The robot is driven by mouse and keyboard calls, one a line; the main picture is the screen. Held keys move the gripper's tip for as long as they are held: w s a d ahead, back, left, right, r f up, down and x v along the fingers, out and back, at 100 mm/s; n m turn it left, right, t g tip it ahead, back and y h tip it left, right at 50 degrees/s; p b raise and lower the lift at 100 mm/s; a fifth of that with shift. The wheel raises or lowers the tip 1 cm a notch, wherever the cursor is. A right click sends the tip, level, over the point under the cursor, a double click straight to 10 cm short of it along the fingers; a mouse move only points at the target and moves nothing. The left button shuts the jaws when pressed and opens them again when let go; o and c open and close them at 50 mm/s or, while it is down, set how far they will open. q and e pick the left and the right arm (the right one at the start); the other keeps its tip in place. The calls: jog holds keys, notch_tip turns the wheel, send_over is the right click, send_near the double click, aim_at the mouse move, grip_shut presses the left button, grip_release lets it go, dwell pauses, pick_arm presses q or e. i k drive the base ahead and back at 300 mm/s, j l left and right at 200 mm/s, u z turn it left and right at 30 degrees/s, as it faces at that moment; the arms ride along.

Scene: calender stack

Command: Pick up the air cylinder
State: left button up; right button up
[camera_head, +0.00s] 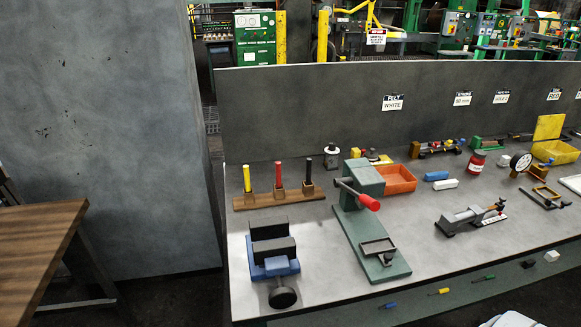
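I cannot tell for certain which thing is the air cylinder. A long grey device with a rod-like, orange-brown end (462,219) lies on the right half of the grey workbench (325,290) and may be it. Small blue (437,176) and white (445,184) pieces lie behind it. Nothing is seen touching the grey device.
A green press with a red handle (362,185) stands mid-bench, beside a blue vise (273,262). Behind are a wooden rack (262,202), an orange tray (397,180) and a red jar (477,163). A grey column stands left, beside a wooden table (30,240).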

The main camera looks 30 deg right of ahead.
aim_at(448, 223)
jog(key=i+l+z, duration=0.2)
jog(key=z, duration=0.2)
jog(key=i+l+z, duration=0.1)
jog(key=i+z, duration=0.25)
jog(key=k, duration=0.1)
